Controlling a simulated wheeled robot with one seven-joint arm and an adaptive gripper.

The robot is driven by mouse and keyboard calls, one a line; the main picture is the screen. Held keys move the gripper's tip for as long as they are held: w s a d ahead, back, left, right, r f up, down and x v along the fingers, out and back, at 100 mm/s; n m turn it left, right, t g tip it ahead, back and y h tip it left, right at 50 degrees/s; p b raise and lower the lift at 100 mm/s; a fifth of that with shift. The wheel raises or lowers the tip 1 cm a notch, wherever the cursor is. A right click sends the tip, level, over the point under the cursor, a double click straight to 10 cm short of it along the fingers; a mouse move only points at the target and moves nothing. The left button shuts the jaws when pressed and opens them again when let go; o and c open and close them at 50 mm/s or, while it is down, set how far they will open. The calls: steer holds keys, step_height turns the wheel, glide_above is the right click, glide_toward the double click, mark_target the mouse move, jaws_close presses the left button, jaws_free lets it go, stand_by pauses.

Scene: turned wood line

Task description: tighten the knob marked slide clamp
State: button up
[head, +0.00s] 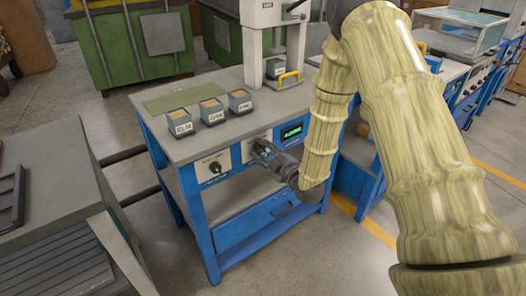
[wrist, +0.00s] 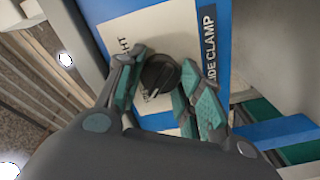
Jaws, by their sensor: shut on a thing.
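The slide clamp knob (wrist: 160,73) is round and black on a white plate, beside a dark label (wrist: 208,48) reading "...IDE CLAMP" in the wrist view. My gripper (wrist: 163,66) has one finger on each side of the knob and is shut on it. Printing on the plate is partly covered; the letters "HT" show at its upper left. In the head view my gripper (head: 262,150) is at the front panel of the blue bench (head: 205,220), and it hides the knob there.
Another black knob (head: 214,167) sits on a white plate to the left. A lit green display (head: 291,132) is to the right. Small labelled bins (head: 211,112) stand on the bench top. A grey cabinet (head: 50,185) stands at the left, with floor between.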

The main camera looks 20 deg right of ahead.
steer(key=shift+m, duration=0.5)
steer(key=m, duration=0.3)
steer(key=shift+m, duration=0.4)
steer(key=m, duration=0.4)
steer(key=shift+p, duration=0.35)
steer(key=m, duration=0.5)
steer(key=shift+d, duration=0.1)
steer(key=shift+m, duration=2)
steer(key=o, duration=1)
steer(key=shift+o, duration=0.2)
